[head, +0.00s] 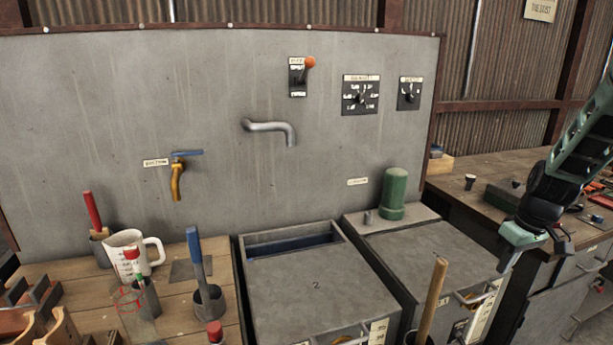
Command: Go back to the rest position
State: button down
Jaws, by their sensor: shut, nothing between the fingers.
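My gripper (537,246) is at the right side of the head view, at the end of my green and black arm. It is shut and holds nothing. It hangs in the air, in front of the right-hand workbench (487,161) in the picture and to the right of the second grey box. Its fingertips are small and partly dark here. I cannot tell whether it touches anything, but it appears apart from the bench and boxes.
A grey panel (215,85) carries a yellow tap (177,180), a bent pipe (270,129) and switches. Below are a grey box (310,290) marked 2 and another box (440,250) with a green cylinder (394,192). A measuring jug (132,252) and handled tools crowd the left bench.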

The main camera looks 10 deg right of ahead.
jog(key=a+r, duration=0.4)
jog(key=a, duration=0.7)
jog(key=s+a+r+n, duration=0.1)
jog(key=s+a+n, duration=0.1)
jog(key=s+a, duration=0.4)
jog(key=s+a+r+n+g, duration=0.1)
jog(key=s+a, duration=0.6)
jog(key=a, duration=0.7)
jog(key=s+a+r+n, duration=0.2)
jog(key=s+a, duration=0.4)
jog(key=a, duration=0.4)
jog(key=shift+s+a+r+n, duration=0.2)
jog(key=shift+s+a+n, duration=0.15)
jog(key=shift+n, duration=0.45)
